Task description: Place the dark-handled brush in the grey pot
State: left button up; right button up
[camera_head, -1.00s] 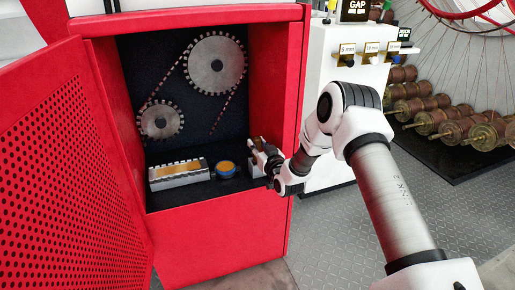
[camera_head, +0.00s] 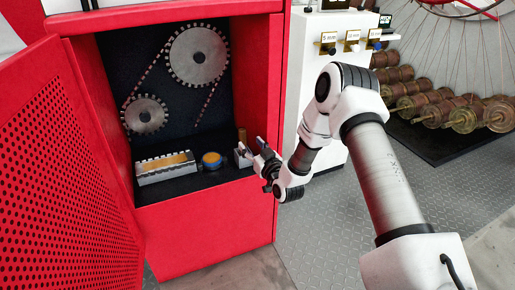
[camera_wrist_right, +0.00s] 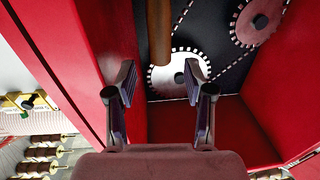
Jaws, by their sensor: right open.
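The grey pot (camera_head: 243,159) stands at the right end of the black shelf inside the red cabinet. A brown upright handle (camera_head: 241,135), seemingly the brush's, rises at the pot and appears to stand in it; its lower end is hidden. The handle also shows at the top of the right wrist view (camera_wrist_right: 159,32), beyond the fingertips and apart from them. My right gripper (camera_head: 253,148) is open and empty, just right of the pot at the cabinet opening. Its two spread fingers show in the right wrist view (camera_wrist_right: 160,80). My left gripper is not in view.
A grey tray (camera_head: 165,168) with a toothed rim and a round blue-and-orange tin (camera_head: 211,160) sit left of the pot. Gears and chain are on the back wall. The red perforated door (camera_head: 70,170) stands open at left. A white cabinet (camera_head: 310,90) stands at right.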

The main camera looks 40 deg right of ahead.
jog(key=s+a+f+n+g+y, duration=0.1)
jog(key=s+a+f+g+y, duration=0.2)
jog(key=s+a+f+g, duration=1.05)
jog(key=s+a+f, duration=0.1)
jog(key=s, duration=0.7)
jog(key=s+a+f+g, duration=0.2)
jog(key=s+f, duration=0.3)
jog(key=s, duration=0.4)
jog(key=s+a+f+g, duration=0.2)
jog(key=s+f, duration=0.2)
jog(key=s, duration=0.5)
jog(key=shift+s+p, duration=0.15)
jog(key=shift+p, duration=0.25)
jog(key=shift+a+g, duration=0.1)
jog(key=shift+g, duration=0.15)
